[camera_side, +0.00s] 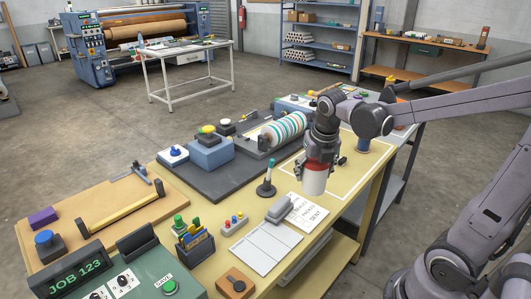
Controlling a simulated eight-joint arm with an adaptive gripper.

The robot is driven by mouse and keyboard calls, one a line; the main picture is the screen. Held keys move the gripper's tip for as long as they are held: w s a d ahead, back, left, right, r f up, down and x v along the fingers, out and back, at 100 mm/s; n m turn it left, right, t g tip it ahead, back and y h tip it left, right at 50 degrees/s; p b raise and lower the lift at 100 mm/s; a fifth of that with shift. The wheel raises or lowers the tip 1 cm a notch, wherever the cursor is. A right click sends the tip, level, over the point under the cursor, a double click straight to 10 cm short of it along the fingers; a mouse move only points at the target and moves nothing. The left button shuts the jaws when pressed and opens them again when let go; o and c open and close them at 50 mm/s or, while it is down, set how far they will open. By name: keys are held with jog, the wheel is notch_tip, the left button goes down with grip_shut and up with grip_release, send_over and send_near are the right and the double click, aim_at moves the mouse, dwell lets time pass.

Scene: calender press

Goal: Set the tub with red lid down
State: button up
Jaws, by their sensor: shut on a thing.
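A white tub (314,182) with a red lid (320,164) is upright in my gripper (322,160) over the right part of the workbench (222,251). My gripper points down and is shut on the tub at its lid. The tub's base shows just behind the printed card, and I cannot tell whether it touches the bench top. The fingers hide part of the lid.
A printed card (309,212) and a grey block (279,208) lie in front of the tub. A striped roller (285,129) lies behind. A white-outlined area (345,191) is partly bare.

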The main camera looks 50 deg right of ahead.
jog(key=w+a+f+n, duration=0.1)
jog(key=a+f, duration=0.1)
jog(key=a, duration=0.3)
jog(key=w+a+f+n, duration=0.1)
jog(key=a+f, duration=0.1)
jog(key=a, duration=0.4)
jog(key=w+a+f+n, duration=0.1)
jog(key=a+f, duration=0.2)
jog(key=a, duration=0.3)
jog(key=shift+w+t+y, duration=0.3)
jog(key=shift+y, duration=0.1)
jog(key=shift+f, duration=2.1)
jog(key=o, duration=1.3)
jog(key=shift+f, duration=0.1)
jog(key=shift+o, duration=0.2)
